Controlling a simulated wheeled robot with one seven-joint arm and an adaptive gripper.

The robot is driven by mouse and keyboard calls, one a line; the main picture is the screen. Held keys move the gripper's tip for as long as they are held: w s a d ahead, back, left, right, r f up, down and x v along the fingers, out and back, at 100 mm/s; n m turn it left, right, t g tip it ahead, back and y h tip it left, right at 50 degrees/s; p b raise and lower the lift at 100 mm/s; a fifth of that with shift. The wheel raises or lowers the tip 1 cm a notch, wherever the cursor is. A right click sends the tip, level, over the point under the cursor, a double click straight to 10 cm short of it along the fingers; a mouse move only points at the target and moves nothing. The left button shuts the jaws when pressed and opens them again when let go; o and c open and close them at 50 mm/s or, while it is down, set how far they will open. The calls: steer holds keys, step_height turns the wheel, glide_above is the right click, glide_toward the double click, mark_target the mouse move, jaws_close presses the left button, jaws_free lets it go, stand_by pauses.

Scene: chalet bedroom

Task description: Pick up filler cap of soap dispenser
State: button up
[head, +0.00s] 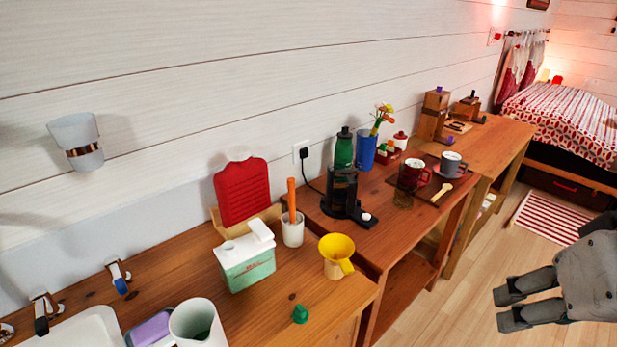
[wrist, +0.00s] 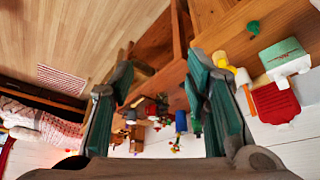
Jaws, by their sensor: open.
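A small green cap-like piece (head: 300,314) sits alone near the front edge of the wooden counter (head: 215,312). It looks like the filler cap. It also shows at the top right of the wrist view (wrist: 253,27). A green-and-white box-shaped container (head: 247,262) stands behind it to the left; I cannot tell whether this is the soap dispenser. My gripper (head: 508,307) is at the lower right of the head view, over the floor and well away from the cap. Its fingers (wrist: 160,85) are apart, with nothing held between them.
A yellow funnel-like cup (head: 336,250) stands behind and right of the cap. A white jug (head: 197,325) and sink are to its left. A white cup with an orange stick (head: 292,228) and a red board (head: 242,192) stand behind. A coffee maker (head: 341,192) is farther right.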

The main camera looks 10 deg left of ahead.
steer(key=shift+o, duration=1.2)
steer(key=n+g+b, duration=0.1)
steer(key=n+g, duration=0.4)
steer(key=n, duration=0.5)
glide_above(301, 309)
step_height(301, 309, down, 17)
step_height(301, 309, down, 14)
steer(key=shift+r+b, duration=0.15)
steer(key=shift+b, duration=0.25)
